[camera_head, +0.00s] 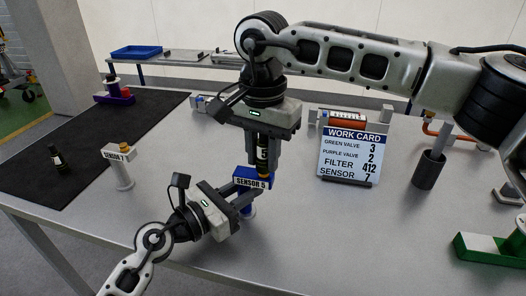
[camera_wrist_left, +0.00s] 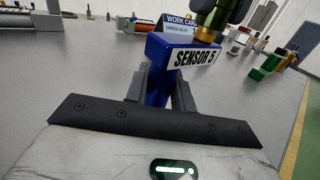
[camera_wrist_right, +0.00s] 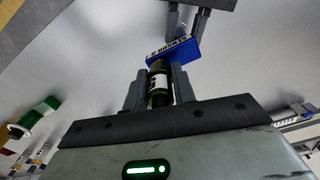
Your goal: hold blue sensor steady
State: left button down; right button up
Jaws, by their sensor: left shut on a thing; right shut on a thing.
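My right gripper (camera_head: 263,158) comes from above, shut on a dark cylinder (camera_head: 262,152) with a white label and a gold-coloured lower end. The cylinder is upright over the blue block and appears to meet its top. The right wrist view shows the cylinder (camera_wrist_right: 158,85) against the blue block (camera_wrist_right: 184,52).
A white SENSOR 7 stand (camera_head: 121,170) is at left, beside a black mat (camera_head: 85,135) with a small dark part (camera_head: 58,160). A work card (camera_head: 350,157) stands behind right. A grey cup (camera_head: 429,171) and green block (camera_head: 490,248) are at right.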

jog(key=shift+f, duration=0.75)
dwell(0.8)
jog(key=o, duration=1.1)
jog(key=shift+r, duration=0.1)
notch_tip(320, 180, up, 12)
jog(key=shift+f, duration=0.1)
pick_arm(q)
jog(key=c, duration=1.1)
grip_release()
